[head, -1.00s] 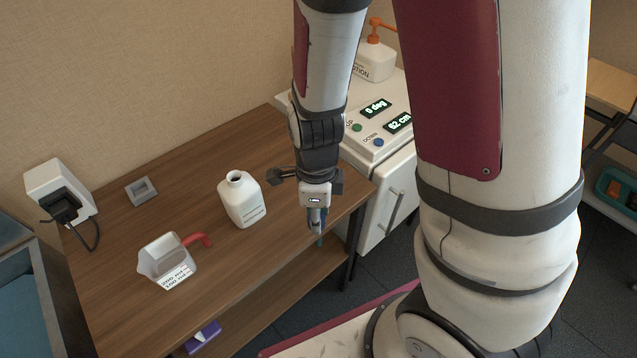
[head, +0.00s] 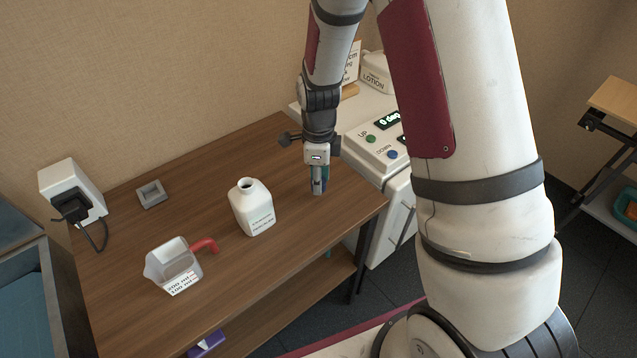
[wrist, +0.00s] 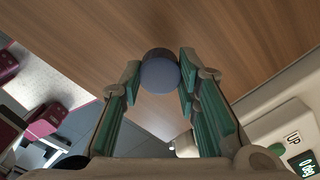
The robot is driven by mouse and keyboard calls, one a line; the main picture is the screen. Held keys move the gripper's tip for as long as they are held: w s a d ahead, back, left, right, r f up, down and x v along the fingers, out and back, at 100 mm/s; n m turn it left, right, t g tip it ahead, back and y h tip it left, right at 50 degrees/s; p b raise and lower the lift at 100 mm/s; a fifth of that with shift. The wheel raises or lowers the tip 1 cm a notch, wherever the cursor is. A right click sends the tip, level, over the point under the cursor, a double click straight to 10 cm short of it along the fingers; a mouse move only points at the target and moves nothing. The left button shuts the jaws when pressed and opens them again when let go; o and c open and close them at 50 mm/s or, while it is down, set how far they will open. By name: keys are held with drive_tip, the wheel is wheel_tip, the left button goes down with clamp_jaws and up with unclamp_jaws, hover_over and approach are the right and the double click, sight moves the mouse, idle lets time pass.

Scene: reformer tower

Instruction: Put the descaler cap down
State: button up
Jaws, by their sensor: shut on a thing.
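The descaler cap (wrist: 160,72) is a round, dark blue-grey piece between my fingertips in the wrist view. My gripper (wrist: 159,82) is shut on it, one green-padded finger on each side. In the head view my gripper (head: 318,186) points down over the right part of the wooden table (head: 225,160). The cap cannot be made out clearly there, and I cannot tell whether it touches the table. The white descaler bottle (head: 253,211) stands upright and uncapped on the table, left of my gripper.
A clear jug (head: 172,265) with a red handle stands at the front left. A white control cabinet (head: 385,145) stands right of the table. Table around my gripper is clear.

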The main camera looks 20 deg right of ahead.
drive_tip(key=shift+f, duration=0.9)
drive_tip(key=shift+f, duration=0.2)
drive_tip(key=o, duration=0.8)
drive_tip(key=shift+c, duration=0.2)
